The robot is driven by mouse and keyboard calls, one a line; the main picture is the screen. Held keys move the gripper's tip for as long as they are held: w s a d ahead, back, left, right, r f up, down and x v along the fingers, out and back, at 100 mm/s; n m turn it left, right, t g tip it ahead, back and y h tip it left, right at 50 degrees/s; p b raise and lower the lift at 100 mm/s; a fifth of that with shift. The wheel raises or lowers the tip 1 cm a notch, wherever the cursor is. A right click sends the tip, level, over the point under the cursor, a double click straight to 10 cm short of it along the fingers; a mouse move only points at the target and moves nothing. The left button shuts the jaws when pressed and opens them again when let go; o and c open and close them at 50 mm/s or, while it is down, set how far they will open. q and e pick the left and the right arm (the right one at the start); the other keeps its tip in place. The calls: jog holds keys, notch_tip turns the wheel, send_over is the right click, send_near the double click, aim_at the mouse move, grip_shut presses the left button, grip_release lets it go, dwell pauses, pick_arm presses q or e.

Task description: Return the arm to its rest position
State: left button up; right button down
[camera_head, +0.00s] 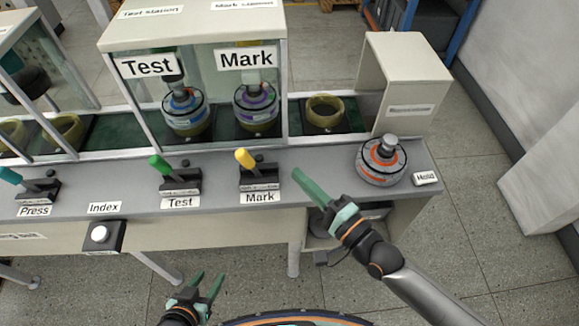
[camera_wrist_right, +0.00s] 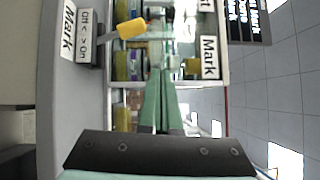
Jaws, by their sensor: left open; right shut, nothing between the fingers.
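My right gripper (camera_head: 311,187) reaches in from the lower right in the head view, in front of the bench edge, to the right of the yellow Mark lever (camera_head: 244,158). Its green fingers are closed together with nothing between them; they also show in the right wrist view (camera_wrist_right: 162,100). The yellow lever shows there too (camera_wrist_right: 132,28), apart from the fingers. My left gripper (camera_head: 207,285) is low at the bottom of the head view, in front of the bench, with its green fingers apart and empty.
A hub motor with an orange ring (camera_head: 382,160) sits on the bench by the Hold label (camera_head: 426,178). Two motors stand behind glass at Test (camera_head: 185,107) and Mark (camera_head: 256,105). A green Test lever (camera_head: 160,165) and white Index button (camera_head: 99,234) line the front. Floor before the bench is open.

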jog(key=shift+s+d+r, duration=0.15)
jog(key=shift+s+d, duration=0.15)
jog(key=shift+s, duration=0.2)
